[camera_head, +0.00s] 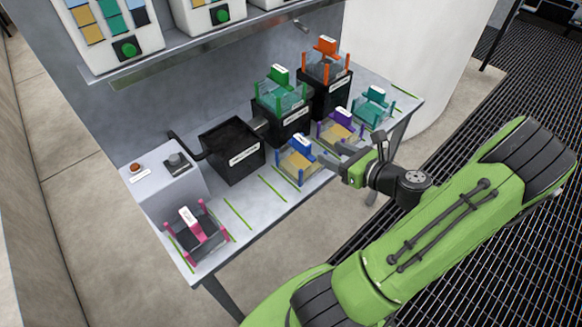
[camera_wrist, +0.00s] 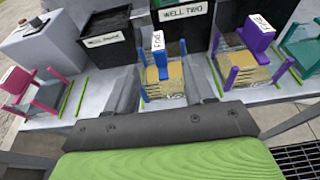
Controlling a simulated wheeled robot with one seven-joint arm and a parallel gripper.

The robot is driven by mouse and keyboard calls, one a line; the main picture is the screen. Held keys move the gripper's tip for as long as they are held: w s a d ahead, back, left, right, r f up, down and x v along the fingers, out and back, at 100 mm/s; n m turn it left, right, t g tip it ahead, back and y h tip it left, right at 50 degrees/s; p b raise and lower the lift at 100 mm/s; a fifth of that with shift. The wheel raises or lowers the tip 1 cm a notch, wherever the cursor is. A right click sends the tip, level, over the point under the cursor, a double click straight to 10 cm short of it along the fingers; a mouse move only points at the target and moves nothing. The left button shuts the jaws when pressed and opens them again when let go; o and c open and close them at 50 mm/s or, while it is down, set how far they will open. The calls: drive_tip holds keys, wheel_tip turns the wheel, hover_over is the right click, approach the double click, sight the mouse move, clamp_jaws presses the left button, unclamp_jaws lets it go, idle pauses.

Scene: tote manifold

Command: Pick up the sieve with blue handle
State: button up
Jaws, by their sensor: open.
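The sieve with the blue handle (camera_head: 296,163) stands upright on the table near its front edge, with blue posts and a yellowish mesh body. In the wrist view, the blue-handled sieve (camera_wrist: 163,82) appears between the two fingers of my gripper (camera_wrist: 164,72), its white-labelled handle pointing up. In the head view, my gripper (camera_head: 331,158) is open and just right of this sieve, reaching in from the front edge. The fingers partly overlap the neighbouring sieve. I cannot tell whether they touch anything.
The purple-handled sieve (camera_head: 341,131) stands close on the right, with a teal one (camera_head: 372,108) beyond. A pink one (camera_head: 196,232) is far left. Black wells stand behind: an empty one (camera_head: 232,150), one with a green sieve (camera_head: 281,94), one with an orange sieve (camera_head: 326,62).

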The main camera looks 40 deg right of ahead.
drive_tip(key=b, duration=0.2)
approach(297, 136)
drive_tip(key=x, duration=0.2)
drive_tip(key=f+x, duration=0.1)
drive_tip(key=x, duration=0.2)
drive_tip(key=shift+d+f, duration=0.1)
drive_tip(key=shift+d, duration=0.05)
drive_tip(key=b+x, duration=0.1)
drive_tip(key=x, duration=0.4)
clamp_jaws()
